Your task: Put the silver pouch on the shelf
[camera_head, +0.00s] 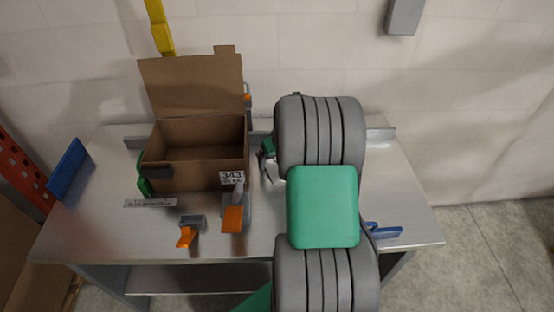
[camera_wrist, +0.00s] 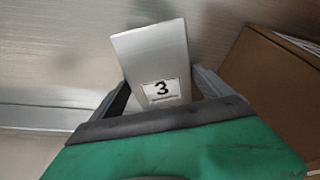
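In the wrist view the silver pouch (camera_wrist: 152,62) is a flat, pale metallic piece with a white label reading 3. My gripper (camera_wrist: 160,76) has one finger at each side edge of it, and the fingertips appear to touch it. The pouch reaches out past the fingertips. In the head view my gripper (camera_head: 268,150) is over the table, right of the open carton, mostly hidden by my arm; a pale bit of the pouch (camera_head: 273,172) shows below it. A lower shelf board (camera_head: 190,279) shows under the tabletop.
An open cardboard box (camera_head: 205,172) labelled 343 stands on the metal table (camera_head: 110,225); its side is close in the wrist view (camera_wrist: 275,85). Two orange-and-grey dispensers (camera_head: 187,235) (camera_head: 234,214) stand in front. Blue pieces (camera_head: 68,168) (camera_head: 385,232) sit near both table ends.

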